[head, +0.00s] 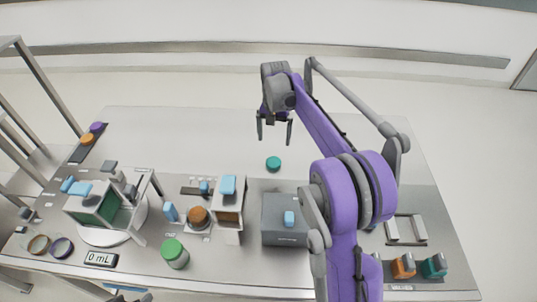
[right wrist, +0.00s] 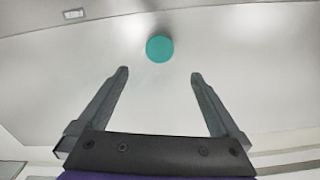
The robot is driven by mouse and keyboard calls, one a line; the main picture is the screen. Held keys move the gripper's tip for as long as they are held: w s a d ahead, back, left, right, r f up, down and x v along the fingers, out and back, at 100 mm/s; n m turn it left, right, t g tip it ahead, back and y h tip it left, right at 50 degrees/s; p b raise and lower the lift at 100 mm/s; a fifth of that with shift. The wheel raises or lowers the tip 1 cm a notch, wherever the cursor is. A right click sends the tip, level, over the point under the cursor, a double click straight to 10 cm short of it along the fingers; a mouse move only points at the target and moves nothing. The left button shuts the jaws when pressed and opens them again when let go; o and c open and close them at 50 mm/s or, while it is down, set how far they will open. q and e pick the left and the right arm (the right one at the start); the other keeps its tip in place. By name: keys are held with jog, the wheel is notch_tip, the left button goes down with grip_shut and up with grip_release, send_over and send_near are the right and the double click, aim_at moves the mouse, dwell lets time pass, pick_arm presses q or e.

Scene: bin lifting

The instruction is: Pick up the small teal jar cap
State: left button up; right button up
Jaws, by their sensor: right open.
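My right gripper (head: 274,140) is open and empty above the table, on the far side of the cap. Its two dark fingers (right wrist: 158,75) are spread wide and apart from the cap. My left gripper is not clearly in view.
A grey box (head: 285,222) with a blue part stands nearer me than the cap. A white stand (head: 229,205) and a green-lidded jar (head: 174,253) are to its left. Orange and teal items (head: 404,266) sit at right. The table's far middle (head: 190,135) is clear.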

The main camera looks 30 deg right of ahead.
send_over(273, 161)
notch_tip(273, 161, down, 5)
jog(key=shift+d+r, duration=0.1)
notch_tip(273, 161, down, 6)
jog(key=shift+r, duration=0.15)
jog(key=shift+s, duration=0.1)
jog(key=shift+r, duration=0.1)
jog(key=c, duration=1.4)
